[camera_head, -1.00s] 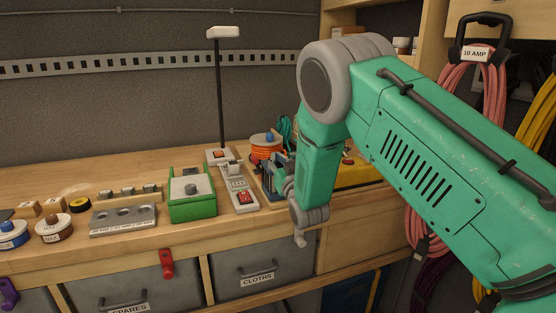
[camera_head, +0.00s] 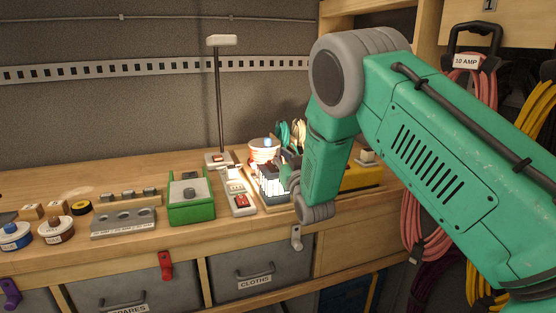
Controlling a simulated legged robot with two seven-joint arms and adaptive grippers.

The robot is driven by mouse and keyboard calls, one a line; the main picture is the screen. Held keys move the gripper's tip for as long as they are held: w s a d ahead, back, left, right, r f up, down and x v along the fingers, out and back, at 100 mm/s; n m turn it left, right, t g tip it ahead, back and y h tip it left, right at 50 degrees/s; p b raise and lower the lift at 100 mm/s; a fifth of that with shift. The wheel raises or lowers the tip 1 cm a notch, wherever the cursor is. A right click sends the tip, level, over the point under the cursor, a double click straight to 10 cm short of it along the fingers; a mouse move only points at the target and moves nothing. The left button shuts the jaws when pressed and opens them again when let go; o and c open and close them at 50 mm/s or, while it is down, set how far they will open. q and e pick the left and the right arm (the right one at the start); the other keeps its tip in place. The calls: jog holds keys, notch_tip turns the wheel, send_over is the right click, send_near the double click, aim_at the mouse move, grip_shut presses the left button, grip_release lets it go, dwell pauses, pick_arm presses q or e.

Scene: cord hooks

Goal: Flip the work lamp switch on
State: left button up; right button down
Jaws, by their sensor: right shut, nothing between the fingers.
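The work lamp is a slim black post (camera_head: 219,100) with a white head (camera_head: 221,40) on a pale base on the bench. Its small reddish switch (camera_head: 218,158) sits on the base; its exact tilt is too small to tell. Bright light falls on the bench to the right of the base, so the lamp looks lit. My right gripper (camera_head: 289,172) is shut and empty, right of the base and apart from the switch, mostly hidden behind my own wrist and forearm. My left gripper is out of view.
A power strip with a red switch (camera_head: 241,200) lies in front of the lamp. A green box (camera_head: 191,203), a grey holed block (camera_head: 124,224) and a brightly lit spool (camera_head: 264,149) stand nearby. Coiled cords (camera_head: 430,215) hang at the right.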

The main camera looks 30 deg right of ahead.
jog(key=s+a+f+g+y+b, duration=0.1)
jog(key=s+a+f+g, duration=0.2)
jog(key=s+f, duration=0.5)
jog(key=s+a+f+n+g+y, duration=0.1)
jog(key=s+a+f+g, duration=0.3)
jog(key=f, duration=0.7)
jog(key=s+a+f+g+y+b, duration=0.1)
jog(key=s+f+g, duration=0.1)
jog(key=s+f, duration=0.65)
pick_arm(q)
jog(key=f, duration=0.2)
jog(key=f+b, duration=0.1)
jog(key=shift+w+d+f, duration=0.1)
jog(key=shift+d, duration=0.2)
pick_arm(e)
jog(key=s+a+f+g, duration=0.2)
jog(key=s+f+g, duration=0.1)
jog(key=s, duration=0.6)
jog(key=s+a+f+n+g+y, duration=0.1)
jog(key=s+f+g, duration=0.3)
jog(key=s, duration=0.4)
jog(key=s+a+f+n+g, duration=0.1)
jog(key=s+a+f+g, duration=0.2)
jog(key=s, duration=0.6)
notch_tip(320, 180, down, 2)
jog(key=shift+s+a+y, duration=0.2)
jog(key=shift+s+y, duration=0.1)
jog(key=shift+s, duration=0.05)
